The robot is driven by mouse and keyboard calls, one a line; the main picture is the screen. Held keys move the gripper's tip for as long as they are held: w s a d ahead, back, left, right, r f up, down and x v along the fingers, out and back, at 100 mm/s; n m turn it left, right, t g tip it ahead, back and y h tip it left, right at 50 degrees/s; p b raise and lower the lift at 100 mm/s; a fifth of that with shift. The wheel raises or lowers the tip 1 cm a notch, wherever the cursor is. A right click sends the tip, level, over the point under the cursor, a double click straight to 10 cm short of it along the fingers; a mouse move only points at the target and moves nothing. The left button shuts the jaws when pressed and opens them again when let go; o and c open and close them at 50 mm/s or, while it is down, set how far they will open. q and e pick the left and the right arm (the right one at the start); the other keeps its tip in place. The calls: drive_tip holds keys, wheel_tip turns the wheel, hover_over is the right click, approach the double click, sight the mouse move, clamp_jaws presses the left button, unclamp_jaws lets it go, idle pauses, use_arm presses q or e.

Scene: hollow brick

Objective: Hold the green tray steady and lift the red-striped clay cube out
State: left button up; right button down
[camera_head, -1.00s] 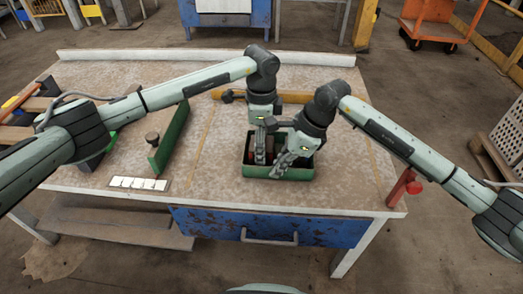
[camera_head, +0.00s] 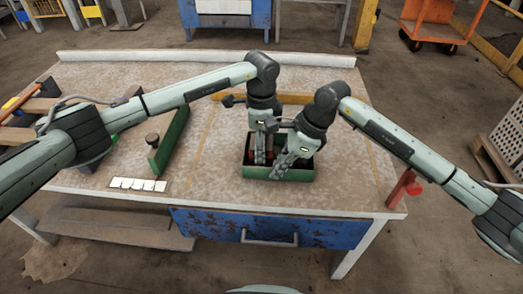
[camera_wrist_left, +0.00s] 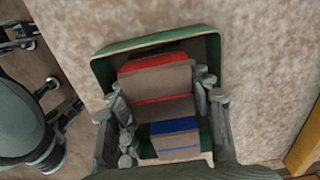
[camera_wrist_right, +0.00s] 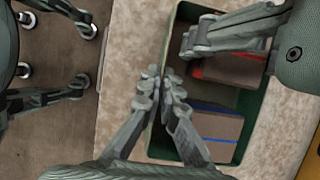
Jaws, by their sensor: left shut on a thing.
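The green tray (camera_head: 300,175) stands on the workbench near its front edge. The red-striped clay cube (camera_wrist_left: 160,82) is inside the tray in the left wrist view. My left gripper (camera_head: 260,158) reaches down into the tray, with its fingers on both sides of this cube and shut on it. In the right wrist view the red-striped cube (camera_wrist_right: 230,72) is partly covered by the left fingers. My right gripper (camera_wrist_right: 160,92) is nearly closed at the tray's side wall, which appears to be between its fingers. I cannot tell whether the cube touches the tray floor.
A blue-striped cube (camera_wrist_left: 174,138) lies in the tray beside the red-striped one. A green upright panel (camera_head: 172,138) with a dark knob stands left of the tray. A white card strip (camera_head: 138,184) lies near the front edge. The two wrists are very close together.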

use_arm(q)
wheel_tip(320, 180, up, 9)
drive_tip(key=shift+r, duration=0.15)
use_arm(e)
drive_tip(key=c, duration=2.3)
unclamp_jaws()
drive_tip(key=o, duration=0.7)
drive_tip(key=shift+c, duration=0.2)
drive_tip(key=v, duration=1.2)
